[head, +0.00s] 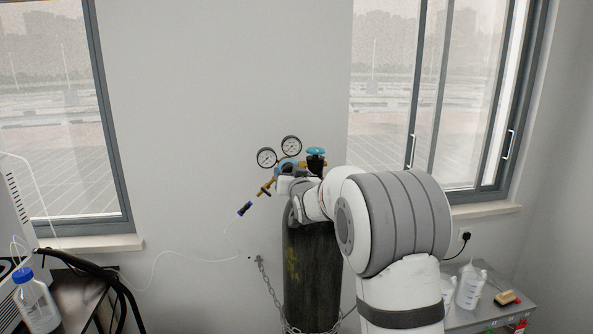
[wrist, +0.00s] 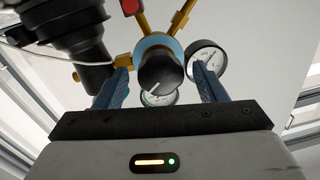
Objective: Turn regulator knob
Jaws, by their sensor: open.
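The regulator knob (wrist: 160,74) is black with a white mark and sits on a blue regulator body in the wrist view. My gripper (wrist: 166,82) is open, with one blue finger on each side of the knob. The fingers appear apart from it, though depth is hard to judge. In the head view the blue and brass regulator (head: 285,166) sits at the top of a dark gas cylinder (head: 310,270).
Two round gauges (head: 266,158) (head: 291,146) stand above the regulator. A teal valve handwheel (head: 316,151) is to their right. A chain (head: 268,285) holds the cylinder by the wall. A table with a bottle (head: 470,287) is at right, and a blue-capped bottle (head: 35,300) is at left.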

